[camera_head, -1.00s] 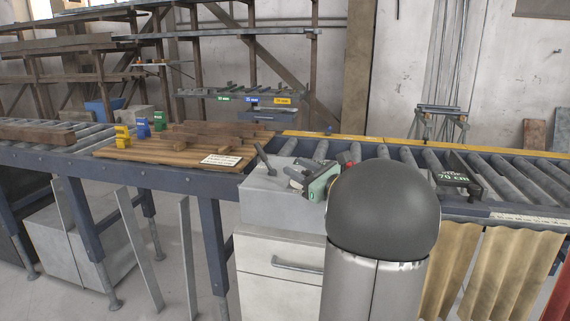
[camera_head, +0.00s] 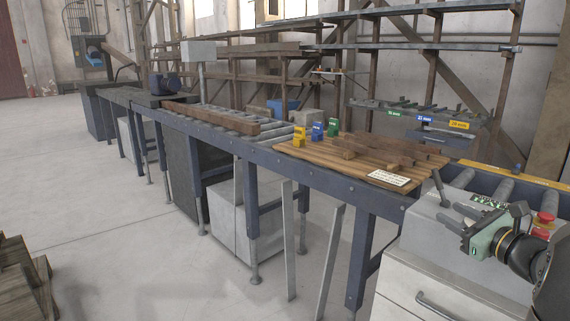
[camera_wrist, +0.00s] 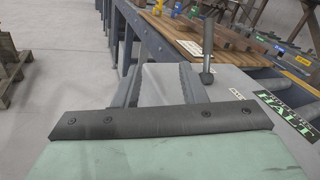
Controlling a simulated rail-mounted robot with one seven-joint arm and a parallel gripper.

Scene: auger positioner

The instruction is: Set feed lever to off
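A dark lever (camera_head: 440,187) stands up, slightly tilted, from the top of a light grey control box (camera_head: 424,222) at the right of the head view. It also shows in the wrist view (camera_wrist: 208,42), beyond and to the right of my fingers. My gripper (camera_head: 453,216), with a pale green body, is low over the box, just this side of the lever and apart from it. In the wrist view my gripper's two dark fingers (camera_wrist: 158,88) are spread with nothing between them. No readable off mark shows by the lever.
A red button (camera_head: 544,218) sits on the box beside my wrist. A green HALT label (camera_wrist: 287,115) lies right of my gripper in the wrist view. Left of the box, a wooden board (camera_head: 345,165) holds dark bars and coloured blocks on the roller conveyor (camera_head: 225,120).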

